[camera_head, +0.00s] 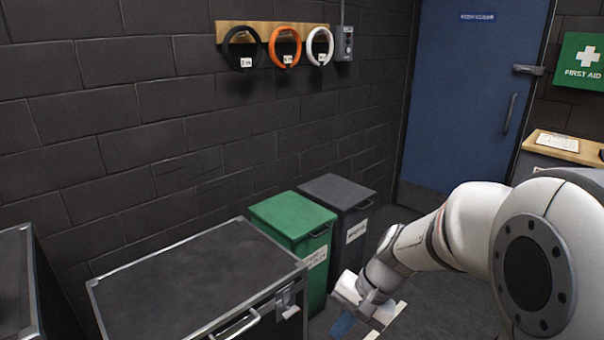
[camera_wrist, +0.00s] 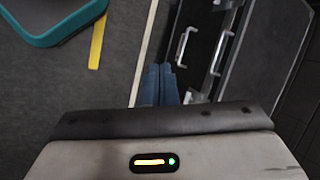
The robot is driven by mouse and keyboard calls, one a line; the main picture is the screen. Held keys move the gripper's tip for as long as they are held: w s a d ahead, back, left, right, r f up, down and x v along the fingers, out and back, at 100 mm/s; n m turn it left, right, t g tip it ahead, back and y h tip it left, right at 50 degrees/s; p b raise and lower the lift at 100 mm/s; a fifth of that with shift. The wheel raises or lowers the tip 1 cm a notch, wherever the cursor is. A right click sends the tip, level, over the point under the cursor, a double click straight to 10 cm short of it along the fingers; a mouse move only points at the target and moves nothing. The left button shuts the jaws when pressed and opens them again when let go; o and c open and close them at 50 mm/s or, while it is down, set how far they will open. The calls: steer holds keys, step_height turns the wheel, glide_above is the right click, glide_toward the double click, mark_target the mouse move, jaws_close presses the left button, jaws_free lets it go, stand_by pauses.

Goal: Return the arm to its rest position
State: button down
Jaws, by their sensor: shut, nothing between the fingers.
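My arm reaches in from the right in the head view and bends down to my gripper (camera_head: 343,325) at the bottom edge. The gripper hangs in front of the green bin and right of the black flight case. In the wrist view its blue fingers (camera_wrist: 161,80) are together with nothing between them. They point past the side of a black case with metal handles (camera_wrist: 225,50). Whether the fingers touch anything cannot be told, but no contact shows.
A black flight case (camera_head: 190,275), a green bin (camera_head: 290,215) and a grey bin (camera_head: 338,190) stand along the wall. Headphone-like rings (camera_head: 285,46) and a grey button box (camera_head: 344,44) hang above. A blue door (camera_head: 460,100) is behind. Open floor (camera_head: 440,305) lies below my arm.

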steer(key=s+d+r+n+t+h+p, duration=0.1)
steer(key=s+d+r+n+h+p, duration=0.1)
steer(key=r, duration=0.5)
steer(key=s+d+r+n+t+h+p, duration=0.2)
steer(key=s+d+r+h+p, duration=0.1)
steer(key=s+r, duration=0.4)
steer(key=shift+s+d+n+p, duration=0.2)
steer(key=shift+d+n+p, duration=0.1)
steer(key=shift+d+p, duration=0.8)
